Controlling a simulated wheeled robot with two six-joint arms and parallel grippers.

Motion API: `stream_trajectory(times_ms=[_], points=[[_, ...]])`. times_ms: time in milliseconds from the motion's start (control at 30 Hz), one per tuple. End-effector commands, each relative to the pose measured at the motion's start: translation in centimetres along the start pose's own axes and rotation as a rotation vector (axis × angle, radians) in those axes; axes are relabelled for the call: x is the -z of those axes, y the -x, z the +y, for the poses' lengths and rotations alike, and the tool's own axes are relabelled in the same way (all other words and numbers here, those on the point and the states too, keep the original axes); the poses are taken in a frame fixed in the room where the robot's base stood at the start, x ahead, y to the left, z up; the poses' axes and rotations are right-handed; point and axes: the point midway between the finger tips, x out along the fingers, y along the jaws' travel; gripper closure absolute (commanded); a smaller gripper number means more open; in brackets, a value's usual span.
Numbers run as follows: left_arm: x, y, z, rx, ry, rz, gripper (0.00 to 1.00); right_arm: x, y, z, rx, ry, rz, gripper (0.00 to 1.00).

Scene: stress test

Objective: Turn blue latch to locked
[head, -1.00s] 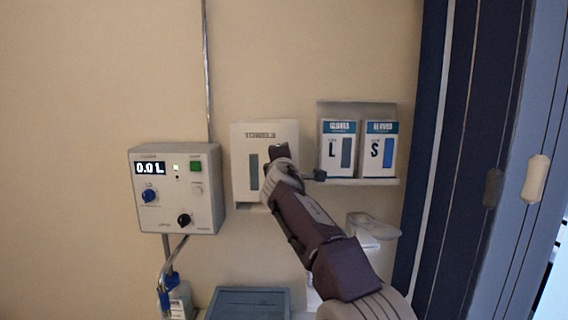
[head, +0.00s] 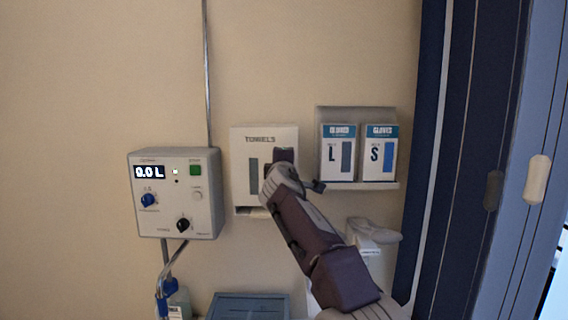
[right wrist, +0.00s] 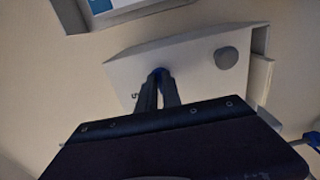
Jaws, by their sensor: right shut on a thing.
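The white towel dispenser (head: 240,140) hangs on the wall in the middle of the head view. It also shows in the right wrist view (right wrist: 195,50), with a round grey disc on its face. My right gripper (head: 283,157) is at the dispenser's front. In the right wrist view its two fingers (right wrist: 158,82) are shut on the blue latch (right wrist: 158,71). Only a small bit of blue shows at the fingertips, so the latch's angle cannot be told. In the head view my gripper hides the latch. My left gripper is not in view.
A control box (head: 147,215) with a 0.0 L display, a blue knob and a black knob is left of the dispenser. Two glove boxes (head: 379,150) stand on a shelf to the right. A blue-grey tray (head: 248,305) is below. Dark panels (head: 450,170) border the right.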

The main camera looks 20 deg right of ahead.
Motion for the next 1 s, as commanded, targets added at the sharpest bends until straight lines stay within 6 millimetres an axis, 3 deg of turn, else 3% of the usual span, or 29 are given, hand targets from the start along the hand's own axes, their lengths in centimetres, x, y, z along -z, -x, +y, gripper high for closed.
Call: stream_trajectory(times_ms=[33, 100, 433, 633, 800, 1000], points=[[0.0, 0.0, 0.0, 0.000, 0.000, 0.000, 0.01, 0.0, 0.1, 0.2, -0.004, -0.003, 0.001, 0.85], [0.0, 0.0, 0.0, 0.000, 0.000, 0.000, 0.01, 0.0, 0.0, 0.2, -0.003, -0.002, 0.001, 0.69], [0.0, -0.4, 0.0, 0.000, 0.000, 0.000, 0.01, 0.0, 0.3, -0.1, -0.002, -0.001, 0.001, 0.69], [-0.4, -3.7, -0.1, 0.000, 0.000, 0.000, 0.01, 0.1, 4.3, -0.7, -0.005, -0.003, 0.004, 0.69], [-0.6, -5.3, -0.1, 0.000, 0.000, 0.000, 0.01, 0.1, 7.7, -0.4, -0.004, -0.003, 0.004, 0.69], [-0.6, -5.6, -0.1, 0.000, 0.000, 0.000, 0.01, 0.0, 9.1, 0.0, -0.002, -0.001, 0.002, 0.69]])
